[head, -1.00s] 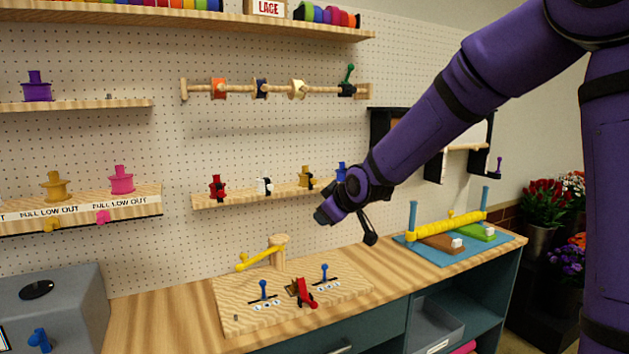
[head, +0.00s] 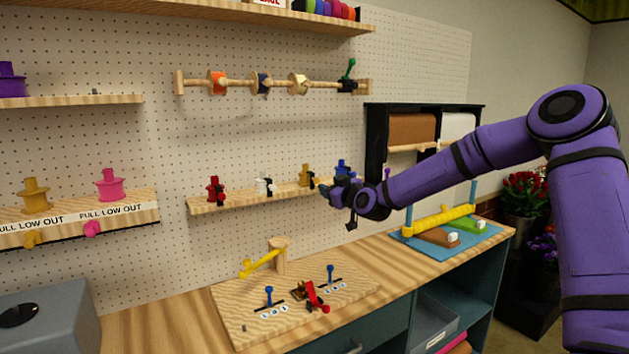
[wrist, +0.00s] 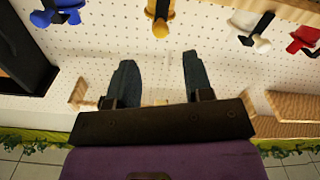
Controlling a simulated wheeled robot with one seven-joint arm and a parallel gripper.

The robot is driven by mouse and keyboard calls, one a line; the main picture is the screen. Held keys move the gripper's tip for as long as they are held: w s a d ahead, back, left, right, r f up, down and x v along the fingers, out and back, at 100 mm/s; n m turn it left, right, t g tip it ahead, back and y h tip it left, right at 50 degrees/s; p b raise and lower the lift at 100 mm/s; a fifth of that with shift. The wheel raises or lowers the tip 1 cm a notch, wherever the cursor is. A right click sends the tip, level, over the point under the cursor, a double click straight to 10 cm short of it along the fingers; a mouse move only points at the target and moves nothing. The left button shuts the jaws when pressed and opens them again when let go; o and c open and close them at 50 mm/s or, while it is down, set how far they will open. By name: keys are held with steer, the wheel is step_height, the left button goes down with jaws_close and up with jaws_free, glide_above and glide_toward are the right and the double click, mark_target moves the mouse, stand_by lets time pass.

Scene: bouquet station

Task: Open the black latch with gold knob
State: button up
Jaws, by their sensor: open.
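A gold knob (head: 305,173) with a small black part (head: 311,183) sits on the shelf on the pegboard, between a white one and a blue one. In the head view my gripper (head: 333,193) is just right of the gold knob and in front of the shelf, below the blue knob. No contact shows.
A blue knob (head: 343,168), a white knob (head: 263,187) and a red knob (head: 215,188) share the shelf (head: 240,202). A rod with several colored rings (head: 218,83) is above. A wooden board with levers (head: 240,318) lies on the bench below.

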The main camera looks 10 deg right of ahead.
mark_target(318, 181)
steer(key=x, duration=0.9)
steer(key=shift+w+a+f, duration=0.1)
steer(key=shift+w+a, duration=0.05)
steer(key=shift+w, duration=0.2)
steer(key=c, duration=0.7)
